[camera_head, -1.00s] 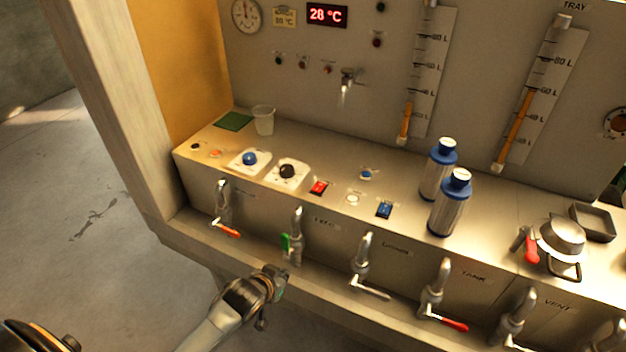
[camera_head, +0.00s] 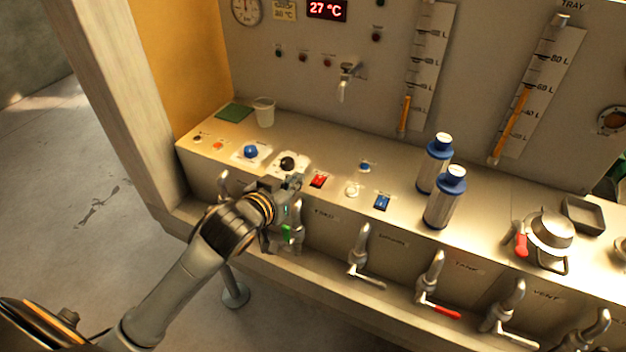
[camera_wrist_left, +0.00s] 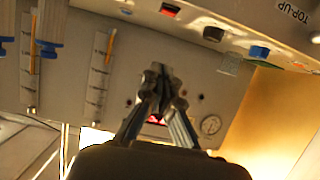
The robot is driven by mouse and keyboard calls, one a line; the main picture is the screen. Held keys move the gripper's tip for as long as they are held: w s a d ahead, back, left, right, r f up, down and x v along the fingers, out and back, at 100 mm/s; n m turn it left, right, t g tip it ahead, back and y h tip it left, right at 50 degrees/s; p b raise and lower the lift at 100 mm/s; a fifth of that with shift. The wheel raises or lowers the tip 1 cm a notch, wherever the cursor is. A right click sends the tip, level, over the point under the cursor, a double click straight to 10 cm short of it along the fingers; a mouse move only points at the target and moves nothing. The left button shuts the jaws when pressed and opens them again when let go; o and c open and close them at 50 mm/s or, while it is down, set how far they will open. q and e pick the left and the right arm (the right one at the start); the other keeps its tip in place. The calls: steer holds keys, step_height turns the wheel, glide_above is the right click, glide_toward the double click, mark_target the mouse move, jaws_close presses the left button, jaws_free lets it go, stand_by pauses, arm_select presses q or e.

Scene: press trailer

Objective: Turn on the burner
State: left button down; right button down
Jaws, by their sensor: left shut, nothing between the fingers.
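No control shows a readable burner label. My left gripper (camera_head: 291,183) is shut and empty, at the console's front edge below the black knob and left of the red switch. Whether it touches anything is unclear. In the left wrist view its closed fingers (camera_wrist_left: 160,82) show with the red switch (camera_wrist_left: 170,9), black knob (camera_wrist_left: 213,33) and blue knob (camera_wrist_left: 259,51) beyond them. My right gripper is not seen.
A metal pot (camera_head: 551,230) sits far right. A cup (camera_head: 264,112) stands at the back left.

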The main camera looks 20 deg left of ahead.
arm_select(q)
steer(key=w, duration=0.1)
steer(key=p, duration=0.2)
glide_above(313, 191)
steer(key=f, duration=0.3)
steer(key=shift+w+f, duration=0.2)
steer(key=shift+w, duration=0.2)
steer(key=f, duration=0.2)
steer(key=shift+s+f, duration=0.2)
steer(key=shift+f, duration=0.2)
steer(key=shift+s+f, duration=0.15)
steer(key=shift+f, duration=0.5)
steer(key=shift+s+f+t+b, duration=0.1)
steer(key=shift+f+t+b, duration=0.2)
steer(key=shift+f+b, duration=0.5)
steer(key=shift+r, duration=0.45)
